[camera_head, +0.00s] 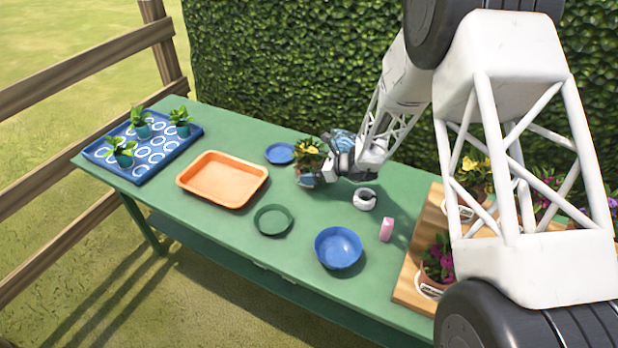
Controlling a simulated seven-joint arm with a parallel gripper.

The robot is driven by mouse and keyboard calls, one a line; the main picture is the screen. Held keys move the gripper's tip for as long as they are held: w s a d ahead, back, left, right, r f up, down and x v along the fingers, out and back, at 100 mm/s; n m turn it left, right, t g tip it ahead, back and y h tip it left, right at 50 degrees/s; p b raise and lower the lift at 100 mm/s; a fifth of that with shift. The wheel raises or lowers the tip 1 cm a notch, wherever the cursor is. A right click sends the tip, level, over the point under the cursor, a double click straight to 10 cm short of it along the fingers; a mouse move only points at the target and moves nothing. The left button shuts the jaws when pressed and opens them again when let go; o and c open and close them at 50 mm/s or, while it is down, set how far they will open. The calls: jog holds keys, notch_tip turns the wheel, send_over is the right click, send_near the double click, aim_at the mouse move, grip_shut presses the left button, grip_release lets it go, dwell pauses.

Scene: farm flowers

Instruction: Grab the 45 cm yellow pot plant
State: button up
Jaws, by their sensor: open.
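A potted plant (307,152) with green leaves and small yellow-orange blooms stands on the green table, right of the small blue saucer. My gripper (322,163) is open beside this plant, with one finger behind and one in front; its fingers partly hide the pot. I cannot tell if they touch it. Another potted plant with yellow flowers (474,174) stands on the wooden stand at the right, partly behind my arm. White labels show on pots there, but I cannot read them, and no 45 cm mark is legible.
The green table (222,245) also holds an orange tray (222,205), a blue saucer (279,153), a green saucer (272,220), a blue bowl (338,248), a pink item (387,229) and a white ring-like item (365,199). A blue tray (107,166) with seedlings is at left. A hedge stands behind.

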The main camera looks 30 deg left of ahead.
jog(key=shift+a, duration=0.1)
jog(key=shift+c, duration=0.2)
jog(key=c, duration=0.8)
jog(key=shift+c, duration=0.2)
jog(key=shift+r, duration=0.15)
jog(key=shift+r, duration=1)
jog(key=shift+s+d+r, duration=0.25)
jog(key=shift+s+r, duration=0.05)
jog(key=shift+r, duration=0.4)
jog(key=s+d+r, duration=0.1)
jog(key=s+d, duration=0.8)
jog(key=s, duration=0.2)
jog(key=shift+s+d+r, duration=0.15)
jog(key=shift+s+d, duration=0.15)
jog(key=shift+s, duration=0.1)
